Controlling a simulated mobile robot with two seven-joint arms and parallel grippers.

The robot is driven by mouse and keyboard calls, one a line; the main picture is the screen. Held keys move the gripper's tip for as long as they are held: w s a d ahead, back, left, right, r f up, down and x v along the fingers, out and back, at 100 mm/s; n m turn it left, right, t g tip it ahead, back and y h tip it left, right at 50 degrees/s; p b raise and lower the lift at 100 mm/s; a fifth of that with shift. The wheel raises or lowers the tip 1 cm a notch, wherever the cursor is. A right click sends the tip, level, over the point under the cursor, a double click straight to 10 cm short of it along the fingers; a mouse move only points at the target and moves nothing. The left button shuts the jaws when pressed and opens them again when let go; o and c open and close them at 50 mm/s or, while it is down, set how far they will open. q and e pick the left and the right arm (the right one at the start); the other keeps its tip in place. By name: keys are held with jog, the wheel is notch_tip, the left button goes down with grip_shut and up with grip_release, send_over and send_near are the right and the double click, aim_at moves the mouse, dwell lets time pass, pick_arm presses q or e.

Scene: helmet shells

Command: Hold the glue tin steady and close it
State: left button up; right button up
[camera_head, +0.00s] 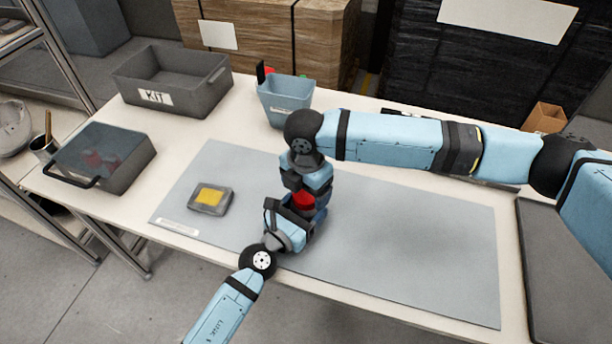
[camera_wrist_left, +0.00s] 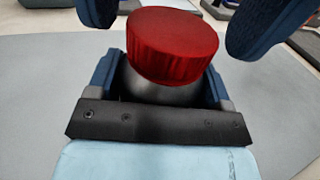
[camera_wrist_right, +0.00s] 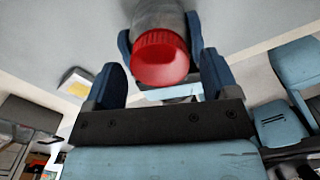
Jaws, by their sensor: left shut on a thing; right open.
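The glue tin shows in the left wrist view as a grey metal body (camera_wrist_left: 160,92) with a ribbed red lid (camera_wrist_left: 172,48) on top. The lid also shows in the head view (camera_head: 302,199) and in the right wrist view (camera_wrist_right: 160,60). My left gripper (camera_head: 300,218) is shut on the grey body from the side, below the lid. My right gripper (camera_wrist_right: 162,78) comes from above, open, with a finger on each side of the lid and gaps between. In the head view the arms hide most of the tin. I cannot tell how tightly the lid sits.
The tin is over a grey mat (camera_head: 420,245) on a white table. A grey block with a yellow top (camera_head: 209,198) lies left of it. A blue bin (camera_head: 286,103), a grey KIT box (camera_head: 165,97) and a lidded box (camera_head: 128,170) stand behind and left. The mat's right part is clear.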

jog(key=shift+f, duration=0.45)
jog(key=c, duration=0.9)
jog(key=m, duration=0.4)
jog(key=shift+m, duration=0.4)
jog(key=shift+c, duration=0.2)
jog(key=m, duration=0.7)
jog(key=o, duration=1)
jog(key=shift+r, duration=2.25)
